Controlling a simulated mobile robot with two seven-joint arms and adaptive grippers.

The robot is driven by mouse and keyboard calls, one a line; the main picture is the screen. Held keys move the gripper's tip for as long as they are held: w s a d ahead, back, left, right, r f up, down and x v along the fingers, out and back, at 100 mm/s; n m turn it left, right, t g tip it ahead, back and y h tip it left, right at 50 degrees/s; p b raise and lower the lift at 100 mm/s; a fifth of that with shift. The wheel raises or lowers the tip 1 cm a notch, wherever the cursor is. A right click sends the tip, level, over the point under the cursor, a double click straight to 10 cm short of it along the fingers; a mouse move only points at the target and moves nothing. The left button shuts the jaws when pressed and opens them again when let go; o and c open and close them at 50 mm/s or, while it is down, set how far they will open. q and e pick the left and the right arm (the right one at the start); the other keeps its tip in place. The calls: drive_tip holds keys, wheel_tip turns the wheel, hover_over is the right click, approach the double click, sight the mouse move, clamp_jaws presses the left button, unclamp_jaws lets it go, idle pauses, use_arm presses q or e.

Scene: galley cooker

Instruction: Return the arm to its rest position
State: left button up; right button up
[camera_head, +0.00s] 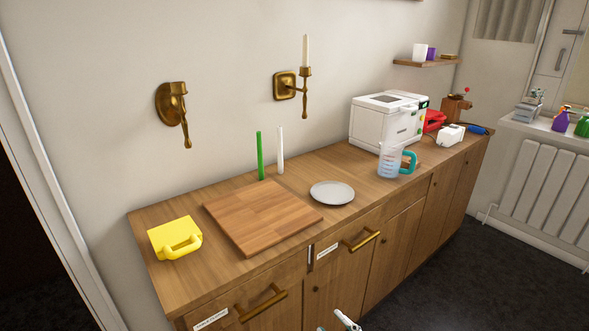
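My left gripper is not in view.
The wooden worktop (300,165) carries a yellow block-like item (174,236), cutting board (258,212), green candle (260,156), white candle (280,150), plate (332,193), measuring jug (389,163) and white appliance (386,120). Brass handles (262,303) stick out in front. Dark floor at right is clear.

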use_arm(q)
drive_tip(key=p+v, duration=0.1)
drive_tip(key=p, duration=0.2)
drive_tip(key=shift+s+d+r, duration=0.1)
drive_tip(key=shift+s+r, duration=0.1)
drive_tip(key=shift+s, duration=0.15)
use_arm(e)
drive_tip(key=s+d+f+m+g+h, duration=0.2)
drive_tip(key=s+d+f+m+h, duration=0.1)
drive_tip(key=s, duration=0.6)
drive_tip(key=s+d+f+m+g+h, duration=0.2)
drive_tip(key=s+d+f+m+h, duration=0.2)
drive_tip(key=s+d+f, duration=0.3)
drive_tip(key=shift+s+d+f+m, duration=0.3)
drive_tip(key=shift+s+f+m, duration=0.6)
drive_tip(key=shift+s, duration=0.25)
